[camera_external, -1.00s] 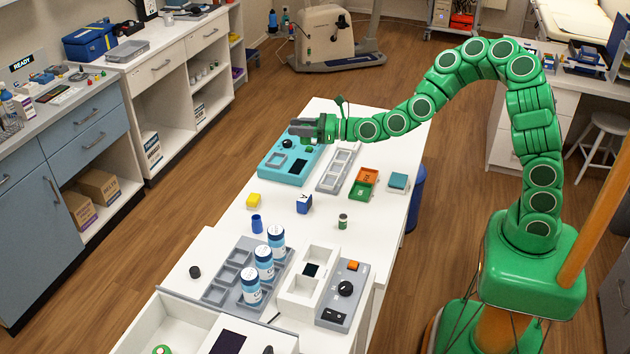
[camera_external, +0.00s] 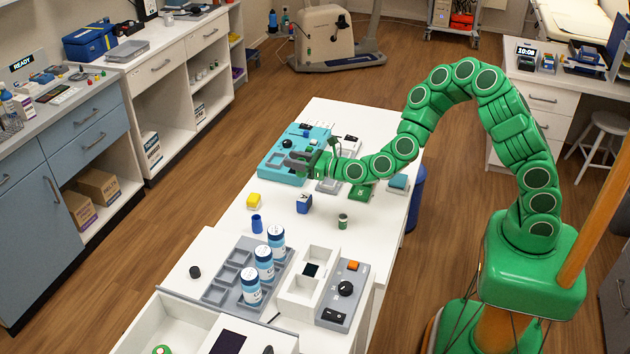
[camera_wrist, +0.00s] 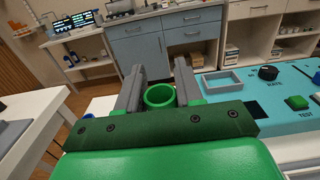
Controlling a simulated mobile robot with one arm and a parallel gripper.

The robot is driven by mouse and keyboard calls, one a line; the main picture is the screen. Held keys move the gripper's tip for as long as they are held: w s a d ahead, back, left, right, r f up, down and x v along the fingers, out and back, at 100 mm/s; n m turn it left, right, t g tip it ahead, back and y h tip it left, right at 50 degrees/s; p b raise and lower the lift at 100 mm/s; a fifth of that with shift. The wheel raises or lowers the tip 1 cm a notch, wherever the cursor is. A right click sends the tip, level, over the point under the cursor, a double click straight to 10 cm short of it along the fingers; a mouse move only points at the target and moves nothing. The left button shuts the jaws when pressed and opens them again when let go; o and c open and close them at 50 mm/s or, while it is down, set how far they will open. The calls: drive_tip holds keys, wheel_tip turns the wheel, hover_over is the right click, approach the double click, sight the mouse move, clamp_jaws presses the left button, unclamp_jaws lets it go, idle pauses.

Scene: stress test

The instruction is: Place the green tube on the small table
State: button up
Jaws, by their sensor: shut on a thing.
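In the wrist view the green tube (camera_wrist: 159,96) stands between the two grey fingers of my gripper (camera_wrist: 158,85), with its open round rim facing up. My gripper (camera_external: 297,161) is shut on it. A long white table (camera_external: 385,232) stands under my arm and carries the device. I cannot tell for certain which surface is the small table.
A grey control box (camera_external: 343,295) is at the front right.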

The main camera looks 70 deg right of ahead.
drive_tip(key=shift+r, duration=0.1)
drive_tip(key=w+a+r+n+g+y, duration=0.2)
drive_tip(key=a+r+n+y, duration=0.2)
drive_tip(key=a+r+y, duration=0.3)
drive_tip(key=w+a+r+n+g+y, duration=0.25)
drive_tip(key=a+r+n+y, duration=0.2)
drive_tip(key=a, duration=0.45)
drive_tip(key=s+a+f+n+g+y, duration=0.1)
drive_tip(key=s+a+n+g+y, duration=0.2)
drive_tip(key=s+a+n+g, duration=0.55)
drive_tip(key=s+a+n+g+y, duration=0.1)
drive_tip(key=a+g+y, duration=0.35)
drive_tip(key=a, duration=0.95)
drive_tip(key=shift+g+h, duration=0.25)
drive_tip(key=shift+h, duration=0.25)
drive_tip(key=shift+w+a+f, duration=1)
drive_tip(key=shift+w+f, duration=0.65)
drive_tip(key=shift+w, duration=0.4)
drive_tip(key=shift+w+a+f, duration=1.05)
drive_tip(key=shift+w+f, duration=0.55)
drive_tip(key=shift+w, duration=0.4)
drive_tip(key=shift+w+a+f, duration=1)
drive_tip(key=shift+w+f, duration=0.65)
drive_tip(key=shift+w, duration=0.4)
drive_tip(key=shift+f, duration=0.1)
